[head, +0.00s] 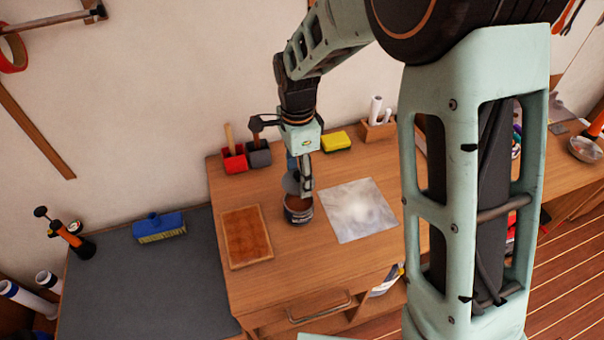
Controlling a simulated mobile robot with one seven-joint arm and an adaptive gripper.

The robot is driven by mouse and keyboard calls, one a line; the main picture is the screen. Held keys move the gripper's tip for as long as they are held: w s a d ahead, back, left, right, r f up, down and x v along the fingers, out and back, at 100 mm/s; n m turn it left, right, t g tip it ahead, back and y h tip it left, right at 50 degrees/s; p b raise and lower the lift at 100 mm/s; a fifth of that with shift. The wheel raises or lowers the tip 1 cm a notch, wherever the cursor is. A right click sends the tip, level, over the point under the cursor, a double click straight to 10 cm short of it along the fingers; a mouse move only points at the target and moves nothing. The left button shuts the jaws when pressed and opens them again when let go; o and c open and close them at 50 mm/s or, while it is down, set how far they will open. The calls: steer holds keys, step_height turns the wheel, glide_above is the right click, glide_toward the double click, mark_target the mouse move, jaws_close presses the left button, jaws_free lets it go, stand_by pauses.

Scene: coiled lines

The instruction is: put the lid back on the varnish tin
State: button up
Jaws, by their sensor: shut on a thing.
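The varnish tin (299,214) is a dark, round, open tin with brown varnish showing at its top. It stands on the wooden bench between a brown board and a pale sheet. My gripper (305,187) points down just above the tin. It is shut on the lid (291,184), a grey disc that looks tilted steeply on the left side of the fingers. The lid is over the back left of the tin's mouth. I cannot tell whether it touches the rim.
The brown board (246,237) lies left of the tin and the pale marbled sheet (358,210) lies right. A blue brush (160,226) lies on the grey surface (150,280).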

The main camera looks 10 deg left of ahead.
steer(key=shift+f+b, duration=2.15)
steer(key=shift+f, duration=1)
steer(key=shift+f+b, duration=0.2)
steer(key=shift+b, duration=0.2)
steer(key=o, duration=1)
steer(key=o, duration=0.5)
steer(key=shift+c, duration=0.2)
steer(key=shift+r, duration=0.1)
